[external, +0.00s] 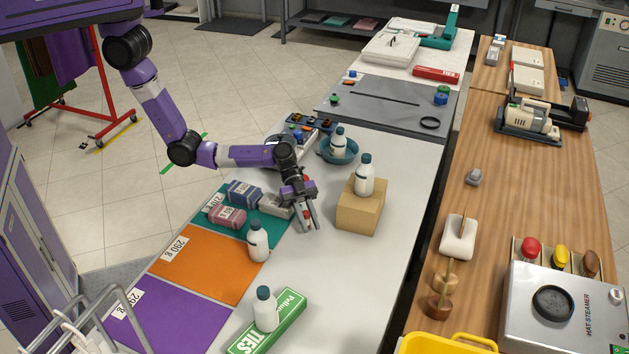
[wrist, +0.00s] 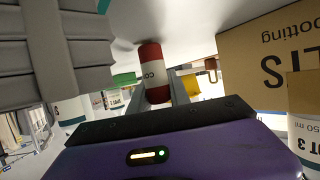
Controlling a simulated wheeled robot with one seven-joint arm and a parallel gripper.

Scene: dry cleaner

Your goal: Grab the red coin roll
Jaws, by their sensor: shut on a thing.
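The red coin roll (wrist: 151,58) shows in the wrist view as a red cylinder with a white label band, between the two fingers. My gripper (external: 307,226) is shut on it, low over the grey-white table, just right of the teal mat and left of the cardboard box. In the wrist view the gripper's fingers (wrist: 158,96) reach up on both sides of the roll. In the external view the roll is mostly hidden by the fingers, and I cannot tell whether it touches the table.
A cardboard box (external: 358,215) bearing a white bottle (external: 364,180) stands close right. A grey bundle (external: 277,206) lies close left, beside a pink bundle (external: 228,216). Another bottle (external: 258,243) stands front-left. A blue bowl (external: 350,156) sits behind. The table's front right is clear.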

